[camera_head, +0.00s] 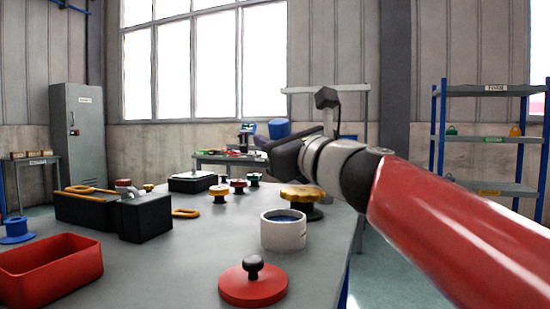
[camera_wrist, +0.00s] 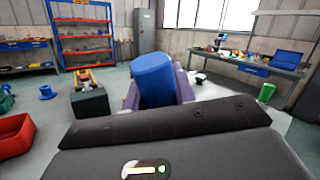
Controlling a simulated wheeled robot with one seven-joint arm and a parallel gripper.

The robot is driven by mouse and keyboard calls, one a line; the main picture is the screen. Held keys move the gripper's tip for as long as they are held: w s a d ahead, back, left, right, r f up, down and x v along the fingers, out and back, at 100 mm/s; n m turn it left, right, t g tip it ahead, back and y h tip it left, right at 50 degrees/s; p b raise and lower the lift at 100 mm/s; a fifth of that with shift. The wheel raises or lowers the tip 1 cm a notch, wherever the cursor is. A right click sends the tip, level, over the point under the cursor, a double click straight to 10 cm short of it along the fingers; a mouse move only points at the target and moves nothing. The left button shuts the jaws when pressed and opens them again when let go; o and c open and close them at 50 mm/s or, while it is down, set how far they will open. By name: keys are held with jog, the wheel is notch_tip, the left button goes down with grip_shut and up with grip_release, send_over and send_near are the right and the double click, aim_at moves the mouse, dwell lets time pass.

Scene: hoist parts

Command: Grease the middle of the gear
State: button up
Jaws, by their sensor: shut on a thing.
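A golden gear (camera_head: 301,191) lies flat on a dark round stand near the right edge of the table, in the head view. My gripper (camera_head: 262,136) is up in the air, above and left of the gear in the picture and apart from it. It is shut on a blue cylinder (camera_head: 279,128), which also shows between the purple fingers in the wrist view (camera_wrist: 154,80). The cylinder's lower end is hidden. A white pot (camera_head: 283,235) with blue contents stands open in front of the gear. A red lid (camera_head: 253,284) with a black knob lies nearer.
The grey table (camera_head: 190,265) has a red bin (camera_head: 50,270) at left, black blocks (camera_head: 146,218) with golden hooks, a blue spool (camera_head: 16,230) and several small colored spools further back. Bare tabletop lies between the blocks and the pot. A shelf rack (camera_head: 490,140) stands behind at right.

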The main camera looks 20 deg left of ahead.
jog(key=f+b, duration=0.1)
jog(key=f, duration=0.1)
jog(key=f+b, duration=0.4)
jog(key=shift+s, duration=0.25)
jog(key=shift+f+b, duration=0.8)
jog(key=shift+b, duration=0.2)
dwell(2.0)
notch_tip(320, 180, up, 7)
jog(key=p, duration=0.6)
jog(key=shift+r, duration=0.15)
jog(key=shift+s, duration=0.1)
dwell(0.5)
